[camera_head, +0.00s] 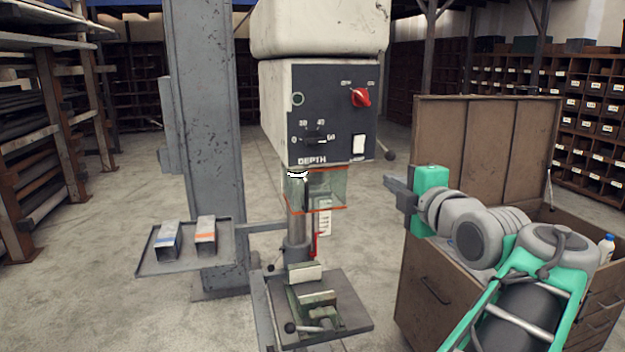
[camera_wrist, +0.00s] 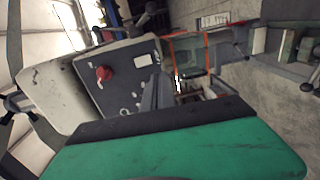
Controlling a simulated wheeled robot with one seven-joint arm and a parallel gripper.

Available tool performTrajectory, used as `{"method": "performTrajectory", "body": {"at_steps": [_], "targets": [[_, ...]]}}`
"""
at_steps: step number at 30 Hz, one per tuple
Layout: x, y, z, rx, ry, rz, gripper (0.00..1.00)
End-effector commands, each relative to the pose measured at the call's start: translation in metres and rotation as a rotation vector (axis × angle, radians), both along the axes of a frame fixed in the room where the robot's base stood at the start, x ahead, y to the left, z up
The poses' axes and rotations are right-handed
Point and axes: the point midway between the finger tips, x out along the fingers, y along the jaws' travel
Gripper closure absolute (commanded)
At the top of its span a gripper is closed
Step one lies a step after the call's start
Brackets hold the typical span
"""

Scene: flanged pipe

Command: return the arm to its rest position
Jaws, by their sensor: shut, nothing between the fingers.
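My gripper (camera_head: 392,190) is at the end of my grey and green arm, right of the drill press in the head view. Its fingers are shut and empty, pointing left toward the machine. They are apart from the machine and in front of the wooden cabinet. In the wrist view the dark fingers (camera_wrist: 157,93) show in front of the machine's control panel (camera_wrist: 120,78), with the green gripper body below. The arm is bent and reaches up from the lower right of the head view.
The drill press head (camera_head: 325,110) has a red knob and a clear guard (camera_head: 328,188). Below it, a vise (camera_head: 312,305) sits on the machine table (camera_head: 355,318). A side tray (camera_head: 150,262) holds two metal blocks. A wooden cabinet (camera_head: 425,285) with a bottle (camera_head: 606,248) stands at right.

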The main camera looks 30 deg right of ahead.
Motion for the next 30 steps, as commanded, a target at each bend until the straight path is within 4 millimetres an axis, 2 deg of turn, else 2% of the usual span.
{"method": "performTrajectory", "body": {"at_steps": [2,5,8,9,11,12,14,16,18,21,25,30], "targets": [[0.006,0.005,-0.006,0.031,0.008,0.007,1.00],[0.030,0.028,-0.035,0.188,0.052,0.025,1.00],[0.058,0.072,-0.085,0.443,0.149,0.024,1.00],[0.066,0.094,-0.109,0.556,0.198,0.009,1.00],[0.072,0.129,-0.145,0.719,0.283,-0.029,1.00],[0.072,0.153,-0.170,0.822,0.343,-0.066,1.00],[0.065,0.189,-0.206,0.964,0.435,-0.140,1.00],[0.048,0.229,-0.246,1.104,0.540,-0.254,1.00],[0.022,0.263,-0.282,1.212,0.632,-0.394,1.00],[-0.018,0.295,-0.319,1.303,0.715,-0.597,1.00],[-0.053,0.311,-0.344,1.346,0.747,-0.777,1.00],[-0.062,0.313,-0.349,1.358,0.746,-0.829,1.00]]}}
